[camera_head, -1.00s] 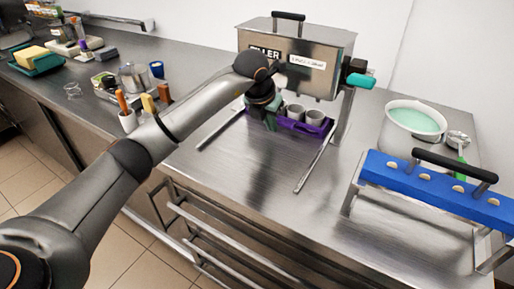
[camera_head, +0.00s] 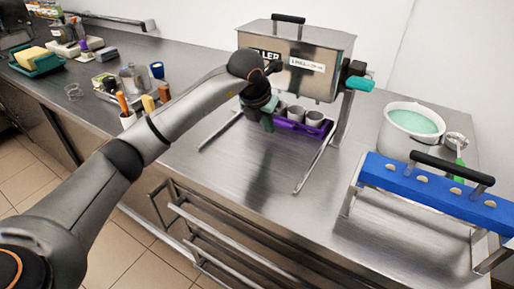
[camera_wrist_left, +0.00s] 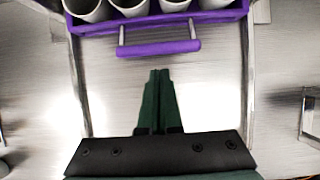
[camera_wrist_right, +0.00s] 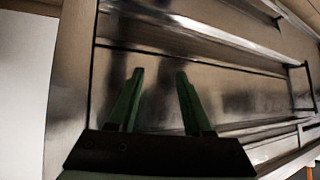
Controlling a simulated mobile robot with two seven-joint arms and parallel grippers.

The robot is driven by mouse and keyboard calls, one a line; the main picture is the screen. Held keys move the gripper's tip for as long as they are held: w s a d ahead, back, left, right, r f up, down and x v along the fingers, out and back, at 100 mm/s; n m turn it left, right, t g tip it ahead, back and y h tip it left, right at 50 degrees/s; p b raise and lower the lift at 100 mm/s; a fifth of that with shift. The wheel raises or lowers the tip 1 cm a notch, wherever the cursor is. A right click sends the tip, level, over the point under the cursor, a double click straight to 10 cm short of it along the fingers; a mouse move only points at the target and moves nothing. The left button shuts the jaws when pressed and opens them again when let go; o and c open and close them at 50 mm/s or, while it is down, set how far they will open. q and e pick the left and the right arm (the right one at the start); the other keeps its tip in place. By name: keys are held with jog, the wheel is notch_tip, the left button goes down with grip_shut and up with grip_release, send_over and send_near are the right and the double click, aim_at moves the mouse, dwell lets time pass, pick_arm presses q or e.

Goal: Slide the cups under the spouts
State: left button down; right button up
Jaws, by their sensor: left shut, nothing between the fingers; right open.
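The filler (camera_head: 300,60) is a steel box on legs with a black lid handle and a teal handle (camera_head: 360,83) on its right side. Grey-white cups (camera_head: 314,118) stand upright in a purple carrier (camera_head: 318,132) under the filler. The left wrist view shows the cups (camera_wrist_left: 131,6) in a row and the carrier's purple front handle (camera_wrist_left: 158,49). My left gripper (camera_wrist_left: 160,73) is shut and empty, its tips just in front of that handle and apart from it. My right gripper (camera_wrist_right: 158,74) is open and empty, facing the counter's steel front. The spouts are hidden.
A blue rack (camera_head: 435,192) with a black handle stands at the front right. A white pot of pale green mix (camera_head: 412,122) is behind it. Tools (camera_head: 126,108), a yellow block and small items line the left counter. Steel rails run below the front edge.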

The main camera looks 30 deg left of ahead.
pick_arm(q)
jog(key=shift+p+v, duration=1.05)
jog(key=shift+v, duration=1.1)
jog(key=shift+s+f, duration=0.1)
jog(key=shift+s, duration=0.1)
